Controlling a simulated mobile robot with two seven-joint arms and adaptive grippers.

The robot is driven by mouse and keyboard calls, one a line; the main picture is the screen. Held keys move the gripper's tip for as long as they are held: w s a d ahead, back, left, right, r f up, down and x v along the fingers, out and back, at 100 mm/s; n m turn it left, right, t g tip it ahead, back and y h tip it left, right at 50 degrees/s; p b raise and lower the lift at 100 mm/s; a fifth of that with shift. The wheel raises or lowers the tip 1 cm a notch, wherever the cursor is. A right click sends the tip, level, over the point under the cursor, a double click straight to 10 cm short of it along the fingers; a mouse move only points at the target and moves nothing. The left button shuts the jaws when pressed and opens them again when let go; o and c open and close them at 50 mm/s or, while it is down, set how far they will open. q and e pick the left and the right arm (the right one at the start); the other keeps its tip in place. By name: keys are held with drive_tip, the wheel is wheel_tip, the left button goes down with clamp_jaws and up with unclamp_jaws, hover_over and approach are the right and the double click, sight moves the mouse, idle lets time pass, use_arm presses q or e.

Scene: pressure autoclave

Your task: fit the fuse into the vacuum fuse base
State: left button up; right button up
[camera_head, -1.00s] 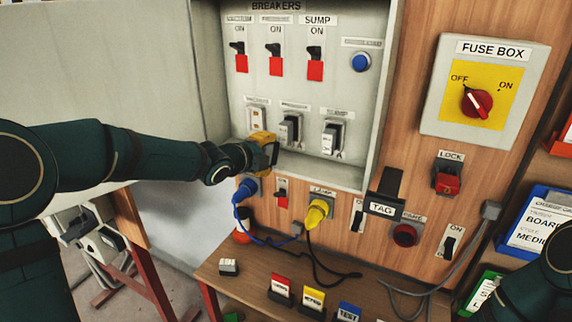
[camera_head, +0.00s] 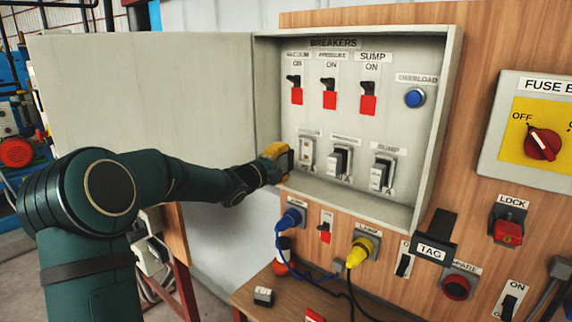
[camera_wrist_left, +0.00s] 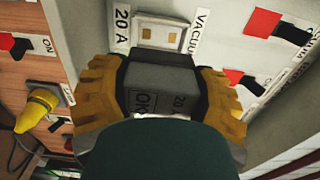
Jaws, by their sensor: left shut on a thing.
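The vacuum fuse base (camera_head: 306,152) is a pale holder with two brassy contacts at the lower left inside the breaker box. It is empty, and it also shows in the left wrist view (camera_wrist_left: 160,33) between the labels "20 A" and "VACUUM". My left gripper (camera_head: 277,160) has yellow fingers and is just left of the base. It is shut on the fuse (camera_wrist_left: 160,75), a dark grey block marked "OK" and "20 A". In the wrist view the fuse lies just below the base and overlaps its lower edge. I cannot tell the gap in depth. My right gripper is out of view.
Two fitted fuse holders (camera_head: 338,162) (camera_head: 381,173) stand right of the base. Breaker switches (camera_head: 329,94) are above. The box's open door (camera_head: 150,90) is on the left. Blue (camera_head: 291,218) and yellow plugs (camera_head: 362,250) with cables sit below the box.

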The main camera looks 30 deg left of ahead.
sight(306, 150)
use_arm(q)
drive_tip(key=shift+b, duration=0.4)
drive_tip(key=shift+w+d, duration=0.1)
drive_tip(key=shift+w, duration=0.05)
drive_tip(key=shift+w+d, duration=0.2)
drive_tip(key=shift+w, duration=2.45)
drive_tip(key=shift+b, duration=0.35)
drive_tip(key=shift+w+p, duration=0.4)
drive_tip(key=shift+w, duration=0.8)
idle(0.3)
drive_tip(key=o, duration=1.3)
drive_tip(key=shift+d, duration=0.1)
